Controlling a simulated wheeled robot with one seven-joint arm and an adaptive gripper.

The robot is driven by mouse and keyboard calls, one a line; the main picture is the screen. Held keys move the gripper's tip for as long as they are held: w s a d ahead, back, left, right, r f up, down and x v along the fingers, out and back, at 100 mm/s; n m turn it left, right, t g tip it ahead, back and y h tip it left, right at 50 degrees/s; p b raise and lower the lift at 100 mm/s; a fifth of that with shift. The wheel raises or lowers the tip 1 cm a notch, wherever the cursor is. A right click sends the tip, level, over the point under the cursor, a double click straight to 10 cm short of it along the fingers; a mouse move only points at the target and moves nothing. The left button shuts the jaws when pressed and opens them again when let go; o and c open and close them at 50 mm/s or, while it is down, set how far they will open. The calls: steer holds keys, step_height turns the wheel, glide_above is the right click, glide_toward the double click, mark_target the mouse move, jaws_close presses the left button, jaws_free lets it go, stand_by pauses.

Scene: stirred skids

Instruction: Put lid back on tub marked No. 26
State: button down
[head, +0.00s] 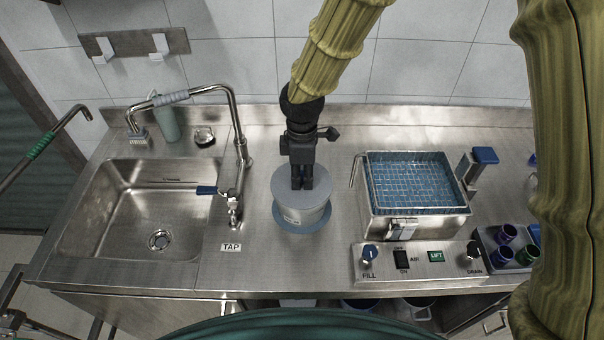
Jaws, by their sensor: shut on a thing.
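A grey round tub (316,216) stands on the steel counter, on a blue round base. A small label (292,221) is on its front, too small to read. A grey flat lid (318,186) is over the tub's top, roughly centred and level. I cannot tell whether it touches the rim all round or hovers just above. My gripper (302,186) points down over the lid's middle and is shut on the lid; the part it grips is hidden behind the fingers.
Left is a sink (150,215) with a tap (240,150) and its blue-handled lever. Right is a fryer-like bath with a blue mesh basket (410,183), a switch panel (420,262) and a rack of coloured cups (505,250). Counter around the tub is clear.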

steer(key=shift+f+p, duration=0.35)
steer(key=shift+p, duration=0.25)
stand_by(2.1)
steer(key=c, duration=0.6)
jaws_free()
steer(key=shift+r, duration=0.1)
steer(key=shift+r+p, duration=2.9)
steer(key=shift+r, duration=0.55)
steer(key=shift+c, duration=0.2)
jaws_close()
